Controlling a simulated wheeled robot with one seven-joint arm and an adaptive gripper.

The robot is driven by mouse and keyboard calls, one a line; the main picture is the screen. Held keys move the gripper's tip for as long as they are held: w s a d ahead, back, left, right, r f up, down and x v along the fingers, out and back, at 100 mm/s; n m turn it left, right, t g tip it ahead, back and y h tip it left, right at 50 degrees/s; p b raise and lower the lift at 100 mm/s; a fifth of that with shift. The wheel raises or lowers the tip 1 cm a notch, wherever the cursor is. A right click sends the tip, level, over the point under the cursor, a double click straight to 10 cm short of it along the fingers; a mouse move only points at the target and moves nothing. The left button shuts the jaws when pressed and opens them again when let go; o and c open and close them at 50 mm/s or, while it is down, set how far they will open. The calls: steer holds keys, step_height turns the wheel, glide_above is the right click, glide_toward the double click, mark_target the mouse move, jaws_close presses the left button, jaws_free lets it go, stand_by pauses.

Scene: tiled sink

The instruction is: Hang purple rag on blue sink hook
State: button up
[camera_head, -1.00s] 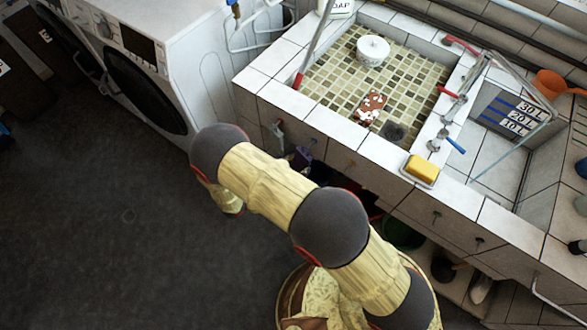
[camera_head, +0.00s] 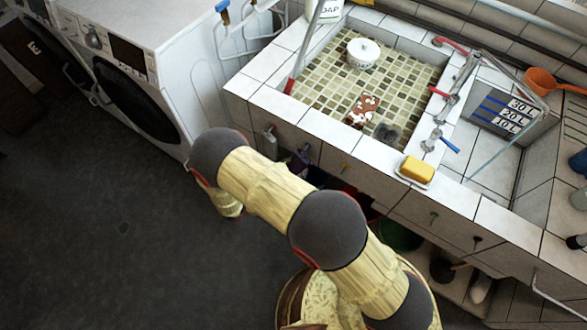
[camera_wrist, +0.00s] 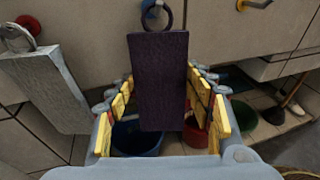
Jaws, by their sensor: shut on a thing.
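The purple rag (camera_wrist: 158,85) hangs upright in the middle of the wrist view, with a dark ring (camera_wrist: 165,15) at its top. My gripper (camera_wrist: 163,108) is shut on the rag, with yellow finger pads on both sides of it. The blue hook (camera_wrist: 150,9) is on the sink's front wall, right at the ring. The ring overlaps the hook in the picture; I cannot tell whether it is around it. In the head view the rag (camera_head: 299,161) shows small beside the sink front (camera_head: 330,128), and my arm hides the gripper.
A grey rag (camera_wrist: 52,88) hangs on a red hook (camera_wrist: 28,20) to the left. A yellow hook (camera_wrist: 258,3) to the right is bare. Below are a blue bucket (camera_wrist: 138,138), a red bucket (camera_wrist: 195,132) and a green bucket (camera_wrist: 244,112). A washing machine (camera_head: 165,80) stands left.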

steer(key=o, duration=1.2)
steer(key=shift+o, duration=0.2)
steer(key=v, duration=1.2)
steer(key=shift+a, duration=0.1)
